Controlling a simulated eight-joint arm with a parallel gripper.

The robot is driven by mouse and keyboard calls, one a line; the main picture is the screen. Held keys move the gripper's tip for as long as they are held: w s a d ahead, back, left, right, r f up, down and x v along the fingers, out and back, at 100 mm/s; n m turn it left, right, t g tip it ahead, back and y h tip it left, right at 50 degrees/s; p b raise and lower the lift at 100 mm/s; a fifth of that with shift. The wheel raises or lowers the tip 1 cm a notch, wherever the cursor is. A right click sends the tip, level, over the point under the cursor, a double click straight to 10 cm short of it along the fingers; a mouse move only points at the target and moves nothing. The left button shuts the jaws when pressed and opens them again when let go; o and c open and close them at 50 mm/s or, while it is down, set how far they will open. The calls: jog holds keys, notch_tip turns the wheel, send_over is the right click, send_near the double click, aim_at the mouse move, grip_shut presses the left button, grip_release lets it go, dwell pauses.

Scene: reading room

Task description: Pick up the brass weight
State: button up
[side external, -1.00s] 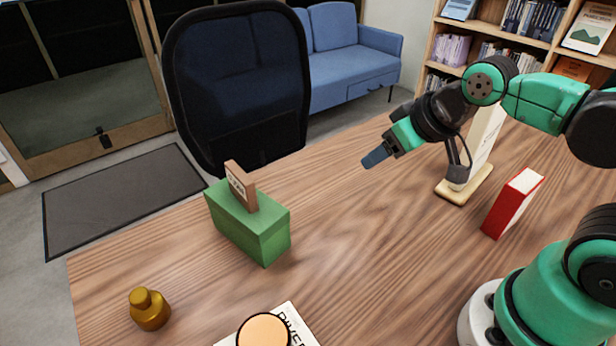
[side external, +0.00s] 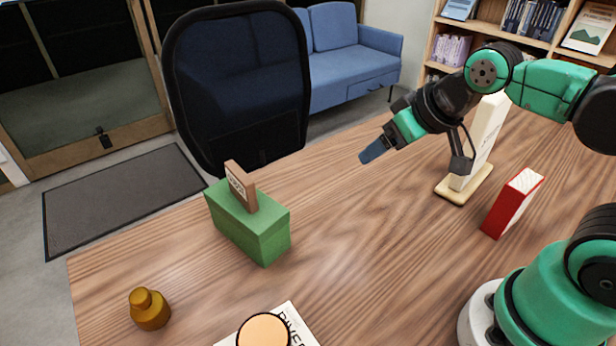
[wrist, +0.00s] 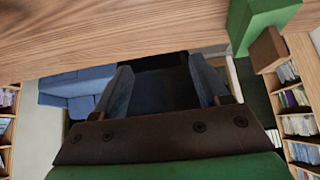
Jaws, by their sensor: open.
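The brass weight (side external: 149,309) stands upright at the near left corner of the wooden table in the side view. It has a knob on top and a round body. My gripper (side external: 373,152) is in the air over the far right part of the table, well away from the weight. In the wrist view my gripper (wrist: 165,90) shows two fingers apart with nothing between them. The weight does not show in the wrist view.
A green box (side external: 240,231) with a brown labelled block (side external: 240,186) on it stands between my gripper and the weight. A red book (side external: 513,203) and a cream stand (side external: 464,184) are at right. An orange-topped round object (side external: 263,330) sits at the front. The table centre (side external: 350,240) is clear.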

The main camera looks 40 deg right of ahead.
notch_tip(320, 180, up, 4)
jog(key=a, duration=0.1)
jog(key=n+g+y, duration=0.3)
jog(key=n+y, duration=1)
jog(key=n, duration=0.2)
send_over(133, 302)
jog(key=d, duration=0.4)
jog(key=f, duration=1.4)
jog(key=shift+s+f, duration=0.3)
jog(key=shift+a+f, duration=0.15)
jog(key=shift+f, duration=0.1)
jog(key=shift+x, duration=2.55)
grip_shut()
